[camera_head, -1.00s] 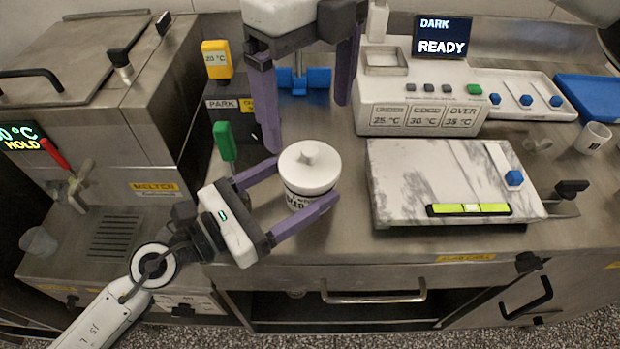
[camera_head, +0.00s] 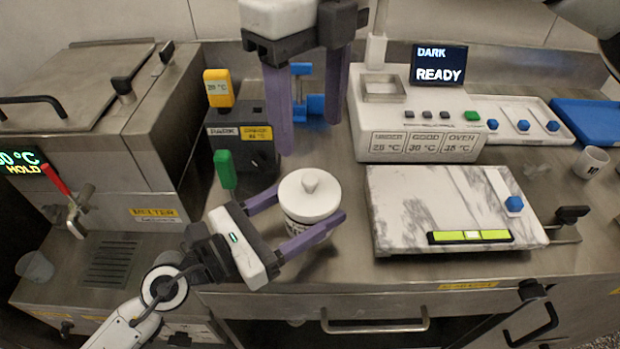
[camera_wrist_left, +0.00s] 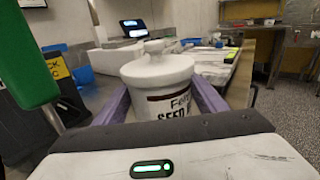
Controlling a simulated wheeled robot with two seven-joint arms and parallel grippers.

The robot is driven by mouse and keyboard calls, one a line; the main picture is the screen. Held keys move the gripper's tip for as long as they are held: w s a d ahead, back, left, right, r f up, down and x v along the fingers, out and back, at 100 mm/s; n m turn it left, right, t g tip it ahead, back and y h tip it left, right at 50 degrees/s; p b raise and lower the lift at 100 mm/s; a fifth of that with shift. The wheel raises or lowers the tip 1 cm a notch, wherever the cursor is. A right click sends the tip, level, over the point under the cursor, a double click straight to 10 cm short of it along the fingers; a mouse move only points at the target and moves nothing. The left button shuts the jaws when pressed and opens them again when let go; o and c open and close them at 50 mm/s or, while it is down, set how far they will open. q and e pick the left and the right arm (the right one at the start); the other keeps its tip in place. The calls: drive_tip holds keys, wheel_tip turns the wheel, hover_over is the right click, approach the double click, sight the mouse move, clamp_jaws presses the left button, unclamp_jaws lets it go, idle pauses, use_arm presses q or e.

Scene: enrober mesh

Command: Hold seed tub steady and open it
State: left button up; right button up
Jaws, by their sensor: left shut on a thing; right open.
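The seed tub (camera_head: 302,227) stands upright on the steel counter in the head view, white with dark lettering. Its white lid (camera_head: 310,194) with a knob on top is on it. My left gripper (camera_head: 302,222) is shut on the tub's sides, low and from the left. The tub (camera_wrist_left: 172,106) also shows between the purple fingers in the left wrist view, lid seated. My right gripper (camera_head: 308,137) is open and empty, pointing down above and behind the tub, its fingers clear of the lid knob. The lower front of the tub is partly hidden by a left finger.
A marble slab (camera_head: 420,205) lies right of the tub. A green-handled tool (camera_head: 224,169) and a yellow-topped block (camera_head: 218,88) stand left and behind. The melter (camera_head: 90,140) fills the left. The READY display unit (camera_head: 425,130) stands behind right.

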sight(310, 178)
wheel_tip(310, 178, up, 3)
drive_tip(key=shift+s+f, duration=0.1)
drive_tip(key=c, duration=0.3)
wheel_tip(310, 178, down, 12)
drive_tip(key=shift+r, duration=0.1)
drive_tip(key=shift+c, duration=0.2)
drive_tip(key=shift+c, duration=0.2)
clamp_jaws()
drive_tip(key=shift+r, duration=0.3)
drive_tip(key=shift+r, duration=0.9)
